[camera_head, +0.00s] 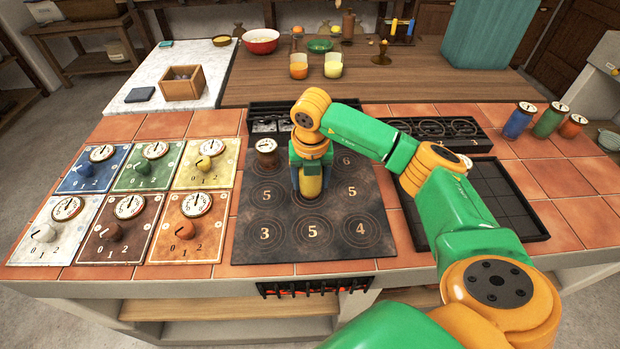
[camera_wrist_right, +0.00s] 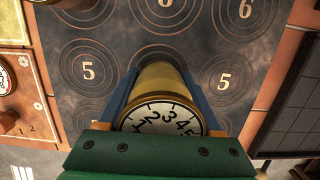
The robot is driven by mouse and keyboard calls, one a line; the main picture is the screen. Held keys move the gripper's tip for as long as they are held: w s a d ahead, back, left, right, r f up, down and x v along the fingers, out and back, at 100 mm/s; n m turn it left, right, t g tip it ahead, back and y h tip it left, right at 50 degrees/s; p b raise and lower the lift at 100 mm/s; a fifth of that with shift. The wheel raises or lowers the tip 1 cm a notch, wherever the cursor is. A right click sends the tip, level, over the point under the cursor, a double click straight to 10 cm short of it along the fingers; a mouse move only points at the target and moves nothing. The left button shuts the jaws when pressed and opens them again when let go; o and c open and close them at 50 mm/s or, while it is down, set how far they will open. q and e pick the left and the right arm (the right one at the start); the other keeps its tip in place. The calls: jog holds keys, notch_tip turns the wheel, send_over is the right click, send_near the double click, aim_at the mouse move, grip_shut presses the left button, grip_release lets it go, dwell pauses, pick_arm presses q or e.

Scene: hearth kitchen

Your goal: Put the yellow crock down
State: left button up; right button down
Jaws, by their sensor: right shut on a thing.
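The yellow crock (camera_head: 312,186) is upright between the fingers of my right gripper (camera_head: 310,168), over the middle of the dark hob plate (camera_head: 281,232). In the right wrist view the crock (camera_wrist_right: 160,78) shows its yellow side and a dial lid, with the blue fingers of my right gripper (camera_wrist_right: 162,98) shut along both sides. Rings marked 5 lie to its left and right on the plate. I cannot tell whether its base touches the plate. My left gripper is not in view.
A pale crock with a dial lid (camera_head: 266,153) stands at the plate's back left. Several coloured dial panels (camera_head: 130,240) lie on the left. A black grid tray (camera_head: 520,212) is on the right. Blue, green and orange crocks (camera_head: 548,122) stand at the back right. The plate's front rings are clear.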

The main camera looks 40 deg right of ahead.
jog(key=shift+f, duration=0.35)
jog(key=c, duration=0.5)
grip_release()
jog(key=shift+a+f+b, duration=0.1)
jog(key=shift+b, duration=0.2)
jog(key=o, duration=0.4)
jog(key=shift+o, duration=0.2)
jog(key=shift+r, duration=0.5)
jog(key=r, duration=0.3)
jog(key=s+r, duration=0.1)
jog(key=r, duration=0.3)
jog(key=a+r, duration=0.1)
jog(key=r, duration=0.3)
jog(key=shift+s+r+p, duration=0.2)
jog(key=shift+s+p, duration=0.1)
jog(key=shift+d, duration=0.1)
